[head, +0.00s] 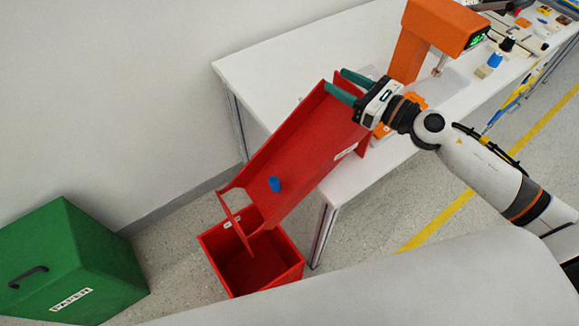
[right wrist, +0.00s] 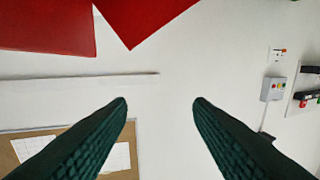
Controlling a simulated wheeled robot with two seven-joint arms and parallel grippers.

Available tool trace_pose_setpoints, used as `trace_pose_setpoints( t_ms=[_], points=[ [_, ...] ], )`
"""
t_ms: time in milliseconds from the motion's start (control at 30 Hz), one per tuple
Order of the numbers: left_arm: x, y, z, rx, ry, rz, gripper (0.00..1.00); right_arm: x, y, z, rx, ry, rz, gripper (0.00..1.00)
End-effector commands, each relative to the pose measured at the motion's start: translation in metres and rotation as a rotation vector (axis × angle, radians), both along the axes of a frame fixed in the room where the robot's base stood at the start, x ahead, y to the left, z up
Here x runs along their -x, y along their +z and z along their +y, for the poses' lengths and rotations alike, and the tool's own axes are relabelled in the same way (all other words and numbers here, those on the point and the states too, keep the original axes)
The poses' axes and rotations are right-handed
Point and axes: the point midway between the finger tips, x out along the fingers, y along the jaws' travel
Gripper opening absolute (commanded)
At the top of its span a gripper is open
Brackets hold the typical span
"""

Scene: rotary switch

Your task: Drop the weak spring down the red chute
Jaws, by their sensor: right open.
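The red chute (head: 308,140) slopes from the white table down to the left. A small blue cylinder (head: 275,184) lies on its lower part; it is too small to tell whether it is the weak spring. My right gripper (head: 334,79) is above the chute's upper end, with its two green fingers apart and nothing between them. The right wrist view also shows its open, empty fingers (right wrist: 160,103), with red panels behind. My left gripper is out of view.
A red open bin (head: 252,268) stands on the floor under the chute's lower end. An orange stand with a green display (head: 432,32) and several small parts (head: 494,62) are on the white table (head: 262,72). A green box (head: 70,262) stands at the lower left.

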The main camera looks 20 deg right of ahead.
Motion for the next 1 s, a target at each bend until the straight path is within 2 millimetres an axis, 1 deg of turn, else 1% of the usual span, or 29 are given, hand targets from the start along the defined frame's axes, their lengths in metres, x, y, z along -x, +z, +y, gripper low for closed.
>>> trace_pose_setpoints(
  t_ms=[167, 267, 433, 633, 800, 1000],
  points=[
    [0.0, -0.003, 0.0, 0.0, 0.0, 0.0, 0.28, 0.003, -0.002, -0.002, 0.0, 0.0, 0.001, 0.47],
    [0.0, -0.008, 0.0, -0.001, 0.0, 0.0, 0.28, 0.009, -0.004, -0.007, 0.0, -0.002, 0.002, 0.47],
    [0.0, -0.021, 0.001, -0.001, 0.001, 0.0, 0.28, 0.028, -0.006, -0.018, 0.002, 0.001, 0.003, 0.47],
    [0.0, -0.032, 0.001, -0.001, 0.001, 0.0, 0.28, 0.051, -0.005, -0.034, 0.0, -0.001, 0.004, 0.47],
    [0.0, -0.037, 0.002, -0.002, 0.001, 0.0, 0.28, 0.071, -0.004, -0.048, -0.003, -0.002, 0.003, 0.47],
    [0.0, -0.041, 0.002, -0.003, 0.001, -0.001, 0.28, 0.09, -0.002, -0.061, -0.003, -0.001, 0.001, 0.47]
  ],
)
